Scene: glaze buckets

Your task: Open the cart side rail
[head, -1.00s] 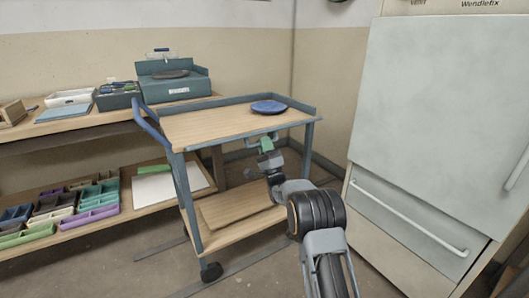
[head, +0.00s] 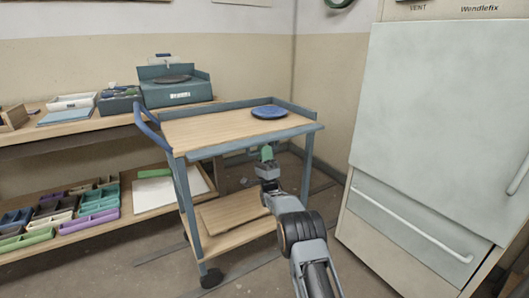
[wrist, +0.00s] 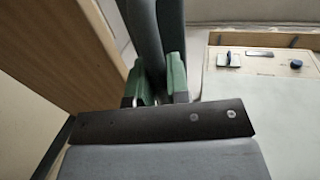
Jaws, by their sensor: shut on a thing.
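The cart (head: 225,131) has a wooden top and blue-grey frame and stands in the middle of the head view. Its side rail (head: 222,150) is a blue-grey bar along the near long side, standing slightly out from the top's edge. My gripper (head: 266,153) is at this rail, right of its middle, reaching from below and in front. In the wrist view, the green fingertips of my gripper (wrist: 160,85) are closed around the dark grey side rail (wrist: 154,45). The fingers partly hide the gripped stretch.
A blue plate (head: 269,112) lies on the cart top near the back right. A pale cabinet (head: 425,120) with a handled drawer stands close on the right. A shelf bench (head: 65,130) with trays and boxes is at the left. Some floor is clear in front.

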